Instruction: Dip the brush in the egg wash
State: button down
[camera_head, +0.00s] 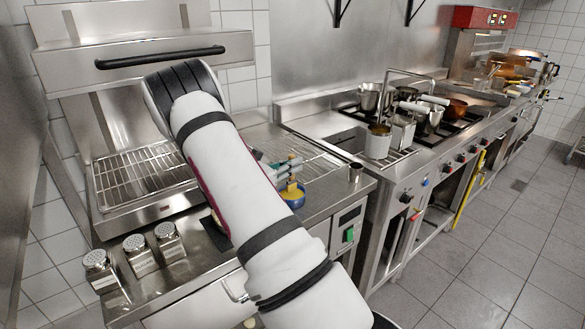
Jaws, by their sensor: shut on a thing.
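A small blue bowl (293,199) with yellow egg wash stands on the steel counter, just right of my arm. My gripper (284,168) is above the bowl, mostly hidden behind my white forearm. It is shut on the brush (291,184), whose lower end shows small and light brown just over the bowl. I cannot tell whether the bristles touch the egg wash. The brush handle is largely hidden by the gripper and arm.
Several shakers (134,250) stand at the counter's front left. A wire rack (318,164) lies beyond the bowl. Pots (377,142) and a stove are to the right.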

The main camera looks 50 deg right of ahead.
aim_at(292, 154)
jog(key=shift+r+p, duration=0.85)
jog(key=shift+r, duration=1.8)
